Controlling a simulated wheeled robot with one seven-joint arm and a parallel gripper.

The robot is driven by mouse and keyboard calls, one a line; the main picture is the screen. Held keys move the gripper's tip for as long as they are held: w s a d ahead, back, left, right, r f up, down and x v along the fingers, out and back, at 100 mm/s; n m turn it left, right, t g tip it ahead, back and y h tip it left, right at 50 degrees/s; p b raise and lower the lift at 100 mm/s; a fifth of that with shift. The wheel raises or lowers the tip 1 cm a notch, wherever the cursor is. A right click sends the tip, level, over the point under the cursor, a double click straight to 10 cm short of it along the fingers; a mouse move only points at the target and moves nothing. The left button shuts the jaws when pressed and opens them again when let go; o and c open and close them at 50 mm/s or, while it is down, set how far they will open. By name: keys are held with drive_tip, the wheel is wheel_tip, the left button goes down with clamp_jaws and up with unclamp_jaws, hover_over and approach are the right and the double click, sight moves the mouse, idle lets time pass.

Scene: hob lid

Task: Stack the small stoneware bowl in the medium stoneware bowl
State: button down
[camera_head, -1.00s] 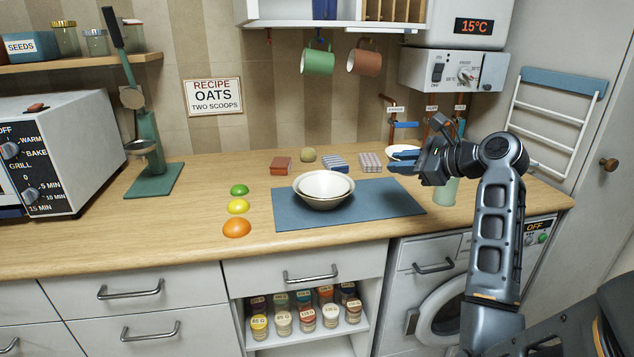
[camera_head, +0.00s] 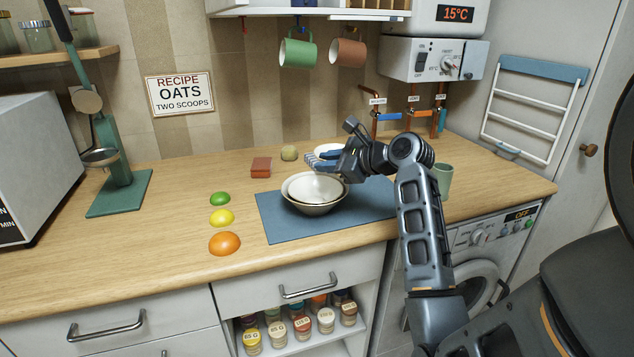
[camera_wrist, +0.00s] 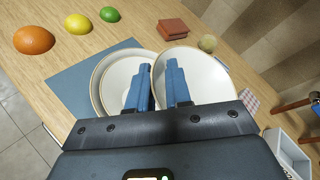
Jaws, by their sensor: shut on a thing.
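My gripper (camera_head: 322,162) is shut on the rim of a small pale bowl (camera_head: 328,149), which it holds in the air behind the stacked bowls. In the wrist view the fingers (camera_wrist: 159,66) straddle the left rim of this small bowl (camera_wrist: 205,75). Below, the medium stoneware bowl (camera_head: 314,186) sits inside a larger bowl (camera_head: 313,209) on the blue mat (camera_head: 370,205). The medium bowl (camera_wrist: 117,84) also shows in the wrist view, left of the small bowl and partly hidden by the fingers. It looks empty where visible.
An orange (camera_head: 224,243), a lemon (camera_head: 222,217) and a lime (camera_head: 220,198) lie left of the mat. A red-brown block (camera_head: 261,166) and a round olive thing (camera_head: 289,153) lie behind. A green cup (camera_head: 443,180) stands right. Mugs (camera_head: 298,50) hang above.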

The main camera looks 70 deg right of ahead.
drive_tip(key=shift+w+a+f, duration=0.2)
drive_tip(key=shift+w+f, duration=0.15)
drive_tip(key=shift+f, duration=0.55)
drive_tip(key=shift+w+a+f, duration=0.15)
drive_tip(key=shift+w+f, duration=0.2)
drive_tip(key=shift+f, duration=0.55)
drive_tip(key=shift+w+a+f, duration=0.2)
drive_tip(key=shift+w+f, duration=0.15)
drive_tip(key=shift+f, duration=0.55)
drive_tip(key=shift+f, duration=0.2)
drive_tip(key=c, duration=1)
unclamp_jaws()
drive_tip(key=shift+c, duration=0.2)
